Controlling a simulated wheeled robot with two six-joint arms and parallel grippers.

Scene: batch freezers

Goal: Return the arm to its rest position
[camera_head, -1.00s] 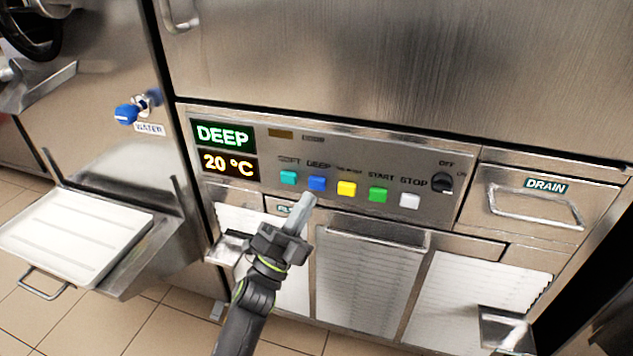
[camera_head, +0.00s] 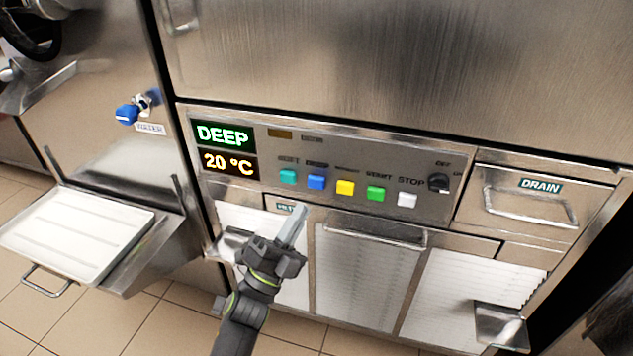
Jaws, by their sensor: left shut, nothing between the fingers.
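My left gripper (camera_head: 292,226) is shut and empty. It is in front of the freezer's lower front, just below the button row, and appears apart from the panel. The control panel (camera_head: 400,165) has a teal button (camera_head: 288,176), a blue button (camera_head: 316,182), a yellow button (camera_head: 345,188), a green button (camera_head: 375,193) and a white button (camera_head: 407,200). The display (camera_head: 223,135) reads DEEP, and the one below it (camera_head: 229,163) reads 20 °C. My right gripper is not in view.
A DRAIN drawer (camera_head: 540,205) with a handle is at the right. A black OFF knob (camera_head: 439,182) sits beside it. At the left, a white tray (camera_head: 75,235) on a shelf sticks out below the blue WATER tap (camera_head: 127,114). Tiled floor shows below.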

